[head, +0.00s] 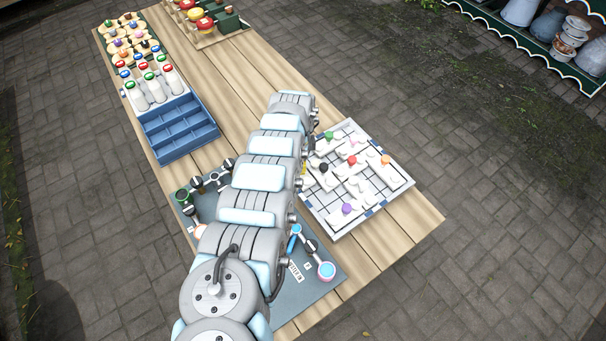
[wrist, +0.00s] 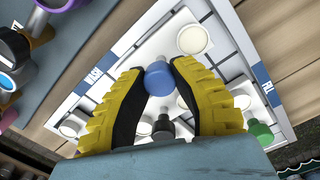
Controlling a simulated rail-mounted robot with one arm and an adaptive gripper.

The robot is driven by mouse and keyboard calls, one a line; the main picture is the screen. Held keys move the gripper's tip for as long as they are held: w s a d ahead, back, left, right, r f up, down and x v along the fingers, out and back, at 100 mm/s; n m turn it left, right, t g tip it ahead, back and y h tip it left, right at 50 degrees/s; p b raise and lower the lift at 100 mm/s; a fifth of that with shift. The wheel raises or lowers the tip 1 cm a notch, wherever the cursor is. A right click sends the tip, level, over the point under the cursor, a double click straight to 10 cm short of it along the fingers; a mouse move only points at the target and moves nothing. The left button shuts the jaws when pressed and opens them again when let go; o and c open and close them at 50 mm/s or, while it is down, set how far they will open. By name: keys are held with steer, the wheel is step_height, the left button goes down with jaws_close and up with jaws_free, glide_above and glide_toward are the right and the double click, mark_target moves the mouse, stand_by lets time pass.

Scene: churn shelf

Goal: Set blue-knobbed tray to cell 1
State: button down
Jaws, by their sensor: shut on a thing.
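The blue knob (wrist: 160,82) of the blue-knobbed tray sits between the yellow, black-padded fingers of my gripper (wrist: 156,68) in the wrist view. The fingers are closed on it from both sides. The white tray (wrist: 175,42) shows partly beyond the fingers. Whether it rests on the board or hangs just above it I cannot tell. The white board (head: 385,205) with its gridded cells lies on the table's right side in the head view. My arm covers the blue knob and most of my gripper there. No cell number is readable.
The board holds white trays with green (head: 329,135), red (head: 352,160), orange (head: 385,159), black (head: 323,168) and purple (head: 347,208) knobs. A grey mat (head: 310,290) with tools lies under my arm. A blue divided crate (head: 180,130) stands at the left. Bare wood surrounds the board's right side.

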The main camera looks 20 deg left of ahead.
steer(key=shift+w+a+f+b, duration=0.25)
steer(key=shift+w+a+b, duration=0.2)
steer(key=shift+b, duration=0.6)
steer(key=shift+a+r, duration=0.1)
steer(key=c, duration=0.8)
jaws_free()
steer(key=shift+a+r, duration=0.1)
steer(key=shift+a, duration=0.05)
steer(key=shift+r, duration=0.1)
steer(key=r, duration=1.2)
steer(key=shift+w+a, duration=0.1)
steer(key=shift+w, duration=0.1)
steer(key=shift+f, duration=0.1)
